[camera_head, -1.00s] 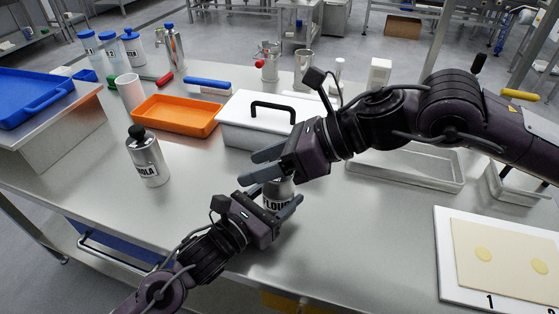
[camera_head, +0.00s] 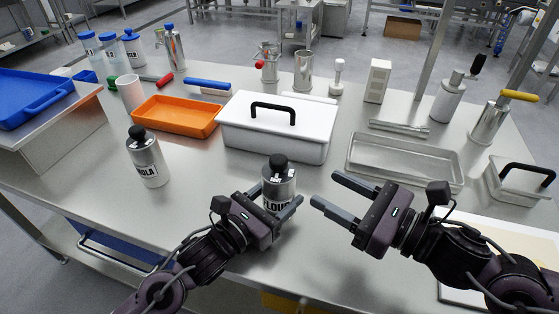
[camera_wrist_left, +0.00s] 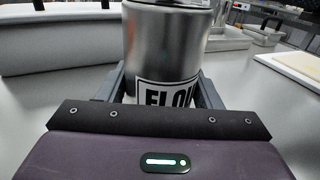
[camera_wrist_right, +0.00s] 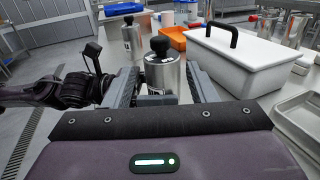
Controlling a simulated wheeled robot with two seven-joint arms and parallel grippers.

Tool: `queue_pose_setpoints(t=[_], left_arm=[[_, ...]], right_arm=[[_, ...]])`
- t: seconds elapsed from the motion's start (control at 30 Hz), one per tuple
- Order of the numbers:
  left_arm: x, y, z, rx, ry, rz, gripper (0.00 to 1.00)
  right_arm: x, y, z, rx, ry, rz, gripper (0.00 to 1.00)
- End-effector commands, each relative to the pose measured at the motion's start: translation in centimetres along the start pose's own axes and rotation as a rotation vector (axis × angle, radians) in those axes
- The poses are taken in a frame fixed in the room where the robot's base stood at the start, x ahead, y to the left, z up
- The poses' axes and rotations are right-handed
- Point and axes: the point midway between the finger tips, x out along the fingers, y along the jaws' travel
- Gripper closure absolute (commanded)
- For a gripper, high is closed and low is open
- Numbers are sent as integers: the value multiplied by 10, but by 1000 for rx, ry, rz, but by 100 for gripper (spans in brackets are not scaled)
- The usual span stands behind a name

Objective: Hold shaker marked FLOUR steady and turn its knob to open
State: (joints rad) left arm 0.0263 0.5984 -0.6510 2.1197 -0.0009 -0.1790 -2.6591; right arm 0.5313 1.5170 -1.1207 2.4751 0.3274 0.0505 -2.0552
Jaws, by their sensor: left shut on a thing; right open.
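The FLOUR shaker (camera_head: 278,184) is a metal can with a black knob (camera_head: 278,161) on top, standing upright on the steel table. My left gripper (camera_head: 282,208) is shut around its lower body; the left wrist view shows the shaker (camera_wrist_left: 165,45) between the fingers, its label partly covered. My right gripper (camera_head: 325,190) is open and empty to the right of the shaker, apart from it. The right wrist view shows the shaker (camera_wrist_right: 163,75) and its knob (camera_wrist_right: 160,46) beyond and between the open fingers.
A similar shaker (camera_head: 148,160) with a partly readable label stands to the left. Behind are an orange tray (camera_head: 160,125) and a white lidded box (camera_head: 255,135). A shallow metal tray (camera_head: 400,172) lies at right. Bare table lies between the two shakers.

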Motion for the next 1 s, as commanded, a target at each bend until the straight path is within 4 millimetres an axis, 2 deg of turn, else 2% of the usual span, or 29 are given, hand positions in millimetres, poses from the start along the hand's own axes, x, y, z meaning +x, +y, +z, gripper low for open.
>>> queue_pose_setpoints(t=[0.17,0.7,1.0], left_arm=[[0,0,0,0,-1,0,74],[0,0,1,1,-1,1,74],[0,0,1,0,-1,1,74]], right_arm=[[11,-1,0,0,-5,-5,48],[96,-1,1,0,-4,-3,48],[118,-1,0,0,0,-4,48]])
